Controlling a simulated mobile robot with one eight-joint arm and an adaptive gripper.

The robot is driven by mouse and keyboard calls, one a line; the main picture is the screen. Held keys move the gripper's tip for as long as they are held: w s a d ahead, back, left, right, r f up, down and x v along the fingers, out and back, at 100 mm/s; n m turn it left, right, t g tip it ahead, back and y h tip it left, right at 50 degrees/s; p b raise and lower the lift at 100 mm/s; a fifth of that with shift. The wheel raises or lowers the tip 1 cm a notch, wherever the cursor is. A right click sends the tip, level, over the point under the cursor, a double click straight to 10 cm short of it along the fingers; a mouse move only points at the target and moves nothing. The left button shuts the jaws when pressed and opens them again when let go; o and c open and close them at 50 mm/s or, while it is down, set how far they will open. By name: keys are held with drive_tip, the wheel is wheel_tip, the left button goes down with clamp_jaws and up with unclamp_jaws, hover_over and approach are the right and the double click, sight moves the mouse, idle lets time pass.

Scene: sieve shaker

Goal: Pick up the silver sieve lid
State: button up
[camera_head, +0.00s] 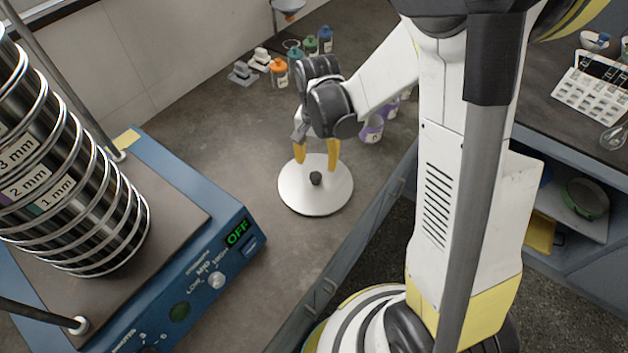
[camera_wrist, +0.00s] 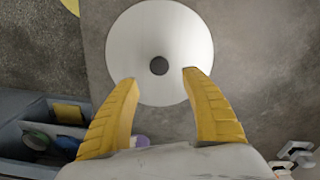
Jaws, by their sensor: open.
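The silver sieve lid (camera_head: 315,200) is a round, pale disc with a small dark knob (camera_head: 316,178) at its centre. It lies flat on the dark counter. My gripper (camera_head: 317,160) is open and empty, with its yellow fingers pointing down over the lid's far part. In the wrist view the lid (camera_wrist: 150,30) lies ahead of the fingers (camera_wrist: 159,76). The knob (camera_wrist: 159,66) appears between and slightly beyond the fingertips, not gripped. The exact height of the fingertips above the lid is hard to tell.
A blue sieve shaker (camera_head: 225,240), its display reading OFF, carries a tall sieve stack (camera_head: 75,190) at left. Several small bottles (camera_head: 310,45) and weights stand at the back. Purple-marked cups (camera_head: 372,130) stand behind my gripper. The counter's front edge runs close to the lid.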

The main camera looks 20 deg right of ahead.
sight(315, 176)
drive_tip(key=f+b, duration=0.1)
drive_tip(key=f, duration=0.1)
drive_tip(key=f+b, duration=0.1)
drive_tip(key=f, duration=0.1)
drive_tip(key=f+b, duration=0.1)
drive_tip(key=f, duration=0.1)
drive_tip(key=shift+s+a, duration=0.25)
drive_tip(key=shift+c, duration=0.5)
clamp_jaws()
